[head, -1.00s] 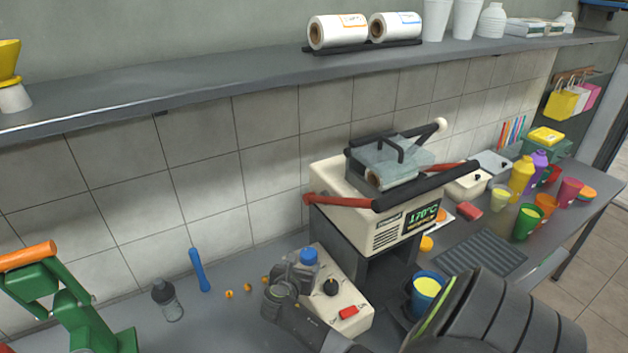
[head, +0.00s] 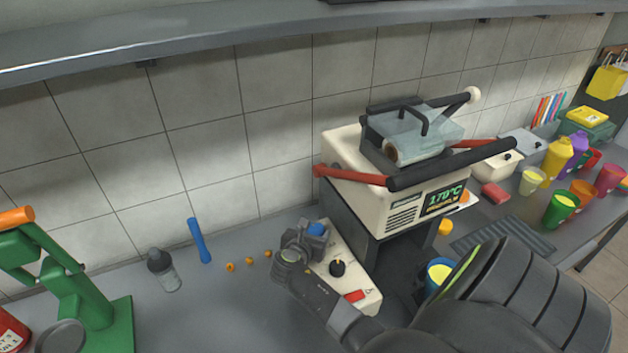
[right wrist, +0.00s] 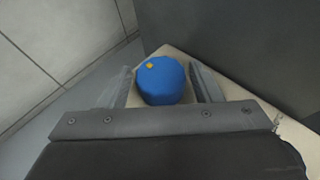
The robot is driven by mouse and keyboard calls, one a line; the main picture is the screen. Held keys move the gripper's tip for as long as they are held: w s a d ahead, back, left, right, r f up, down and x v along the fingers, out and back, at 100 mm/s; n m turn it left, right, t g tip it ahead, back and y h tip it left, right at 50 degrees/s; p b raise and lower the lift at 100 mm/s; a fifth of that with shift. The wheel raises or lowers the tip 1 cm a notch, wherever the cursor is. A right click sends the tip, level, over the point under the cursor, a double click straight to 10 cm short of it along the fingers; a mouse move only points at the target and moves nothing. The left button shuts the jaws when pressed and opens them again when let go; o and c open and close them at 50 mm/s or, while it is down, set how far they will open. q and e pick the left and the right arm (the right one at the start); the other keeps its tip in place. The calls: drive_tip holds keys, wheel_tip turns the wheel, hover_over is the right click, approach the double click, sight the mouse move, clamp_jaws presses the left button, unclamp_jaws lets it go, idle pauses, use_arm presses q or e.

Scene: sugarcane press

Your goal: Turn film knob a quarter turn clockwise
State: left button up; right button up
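A cream control box (head: 370,298) stands on the counter left of the sealing machine. It carries a blue knob (head: 316,229) at its far end, a black knob (head: 337,267) and a red switch (head: 355,296). No label shows which knob is the film knob. My right gripper (head: 307,237) is over the blue knob and partly hides it in the head view. In the right wrist view the blue knob (right wrist: 162,82), with a small yellow mark near its upper left edge, sits between the two open fingers. Slim gaps show beside it. My left gripper is not in view.
The sealing machine (head: 400,217) with a red-and-black handle stands close right of the box. Small orange fruits (head: 250,262), a blue stick (head: 199,241) and a dark-topped bottle (head: 162,270) lie or stand to the left. A green press (head: 85,300) is at far left.

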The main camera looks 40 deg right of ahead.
drive_tip(key=c, duration=0.6)
drive_tip(key=shift+c, duration=0.2)
drive_tip(key=shift+w+m+g, duration=0.1)
drive_tip(key=shift+m+g, duration=0.2)
